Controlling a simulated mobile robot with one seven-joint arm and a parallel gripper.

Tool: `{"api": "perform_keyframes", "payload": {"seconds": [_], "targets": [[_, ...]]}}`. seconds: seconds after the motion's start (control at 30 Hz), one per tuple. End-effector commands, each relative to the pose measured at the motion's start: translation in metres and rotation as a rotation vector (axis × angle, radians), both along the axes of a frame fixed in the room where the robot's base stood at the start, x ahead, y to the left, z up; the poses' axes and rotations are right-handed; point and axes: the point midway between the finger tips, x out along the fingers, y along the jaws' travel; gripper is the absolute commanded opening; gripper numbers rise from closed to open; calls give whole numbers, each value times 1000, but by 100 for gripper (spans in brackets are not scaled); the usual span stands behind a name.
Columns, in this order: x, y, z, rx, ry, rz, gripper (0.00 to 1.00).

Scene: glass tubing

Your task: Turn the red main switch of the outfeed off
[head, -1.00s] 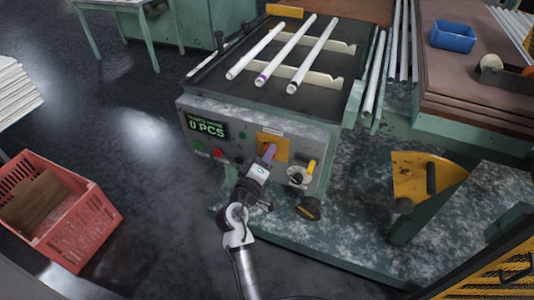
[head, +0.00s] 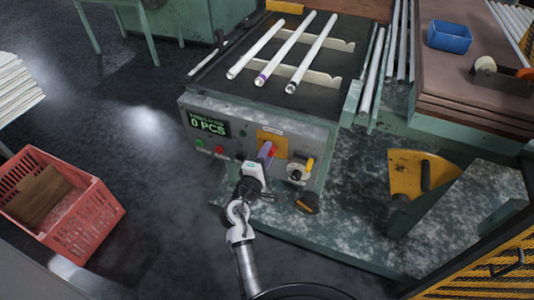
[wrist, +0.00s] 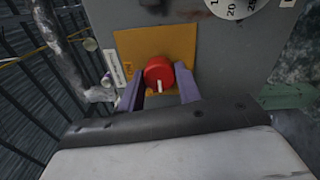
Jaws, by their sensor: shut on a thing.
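The red main switch (wrist: 158,72) is a round knob on an orange-yellow plate (wrist: 127,45) in the wrist view. Its white mark points toward the bottom of that picture. My gripper (wrist: 160,88) has its purple fingers on both sides of the knob, shut on it. In the head view my gripper (head: 265,151) reaches up to the front panel (head: 226,151) of the outfeed, and a bit of the red switch (head: 274,152) shows at the right of the fingers. Most of the knob is hidden there by the fingers.
A display (head: 210,125) reading 0 PCS and small green and red buttons sit left on the panel. Glass tubes (head: 291,50) lie on the racks above. A red crate (head: 62,208) stands left.

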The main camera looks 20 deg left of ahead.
Motion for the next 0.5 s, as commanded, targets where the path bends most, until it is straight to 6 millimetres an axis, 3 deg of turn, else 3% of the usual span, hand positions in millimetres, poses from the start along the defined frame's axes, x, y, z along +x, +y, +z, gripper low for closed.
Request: {"api": "perform_keyframes", "payload": {"seconds": [0.3, 0.33, 0.5], "targets": [[0, 1, 0, -1, 0, 2, 11], [0, 1, 0, -1, 0, 2, 37], [0, 0, 0, 0, 0, 1, 56]]}}
